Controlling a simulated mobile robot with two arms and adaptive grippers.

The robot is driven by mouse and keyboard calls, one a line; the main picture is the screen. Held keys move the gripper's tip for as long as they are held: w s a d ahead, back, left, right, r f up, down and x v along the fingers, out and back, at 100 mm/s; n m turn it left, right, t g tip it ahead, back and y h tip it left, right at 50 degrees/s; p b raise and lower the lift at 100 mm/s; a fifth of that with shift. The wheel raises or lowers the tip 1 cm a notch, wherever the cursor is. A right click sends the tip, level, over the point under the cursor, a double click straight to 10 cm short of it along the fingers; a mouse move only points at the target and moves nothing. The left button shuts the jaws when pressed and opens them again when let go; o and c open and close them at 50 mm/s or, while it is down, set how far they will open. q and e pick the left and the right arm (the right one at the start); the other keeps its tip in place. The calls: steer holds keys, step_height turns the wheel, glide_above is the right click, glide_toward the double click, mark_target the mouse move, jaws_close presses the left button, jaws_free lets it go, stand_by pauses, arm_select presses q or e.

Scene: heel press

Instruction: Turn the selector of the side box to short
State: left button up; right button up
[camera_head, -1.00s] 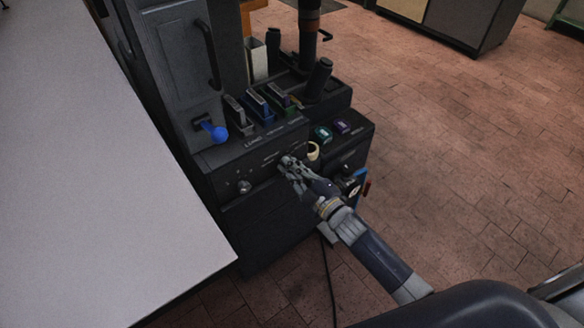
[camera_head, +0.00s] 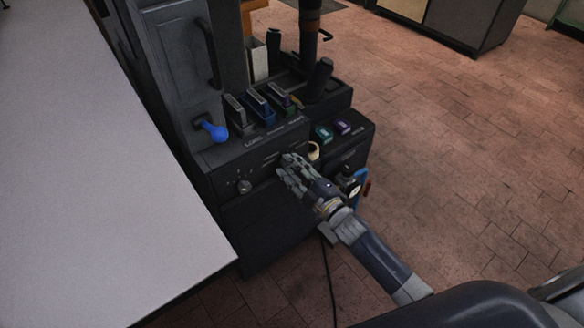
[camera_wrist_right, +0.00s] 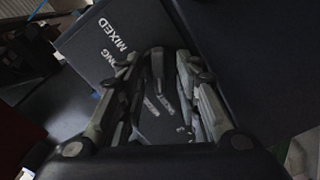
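The black machine's front box (camera_head: 262,215) carries a panel with small pale labels and a round knob (camera_head: 243,186). My right gripper (camera_head: 287,167) is at the right part of this panel, its fingers toward the front face. In the right wrist view its fingers (camera_wrist_right: 158,98) stand apart on both sides of a dark upright part (camera_wrist_right: 158,66), which may be the selector. Small slanted labels show between the fingers; I cannot read them. Contact and the selector's setting cannot be told; the fingers hide that spot in the head view. My left gripper is not in view.
A blue-knobbed lever (camera_head: 215,131) and several slotted holders (camera_head: 258,108) are above the panel. A cream round part (camera_head: 313,151) is close beside the gripper. Teal (camera_head: 323,133) and purple (camera_head: 342,127) parts are to the right. A pale tabletop (camera_head: 110,190) fills the left.

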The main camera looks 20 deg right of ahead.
steer(key=v, duration=1.2)
stand_by(0.5)
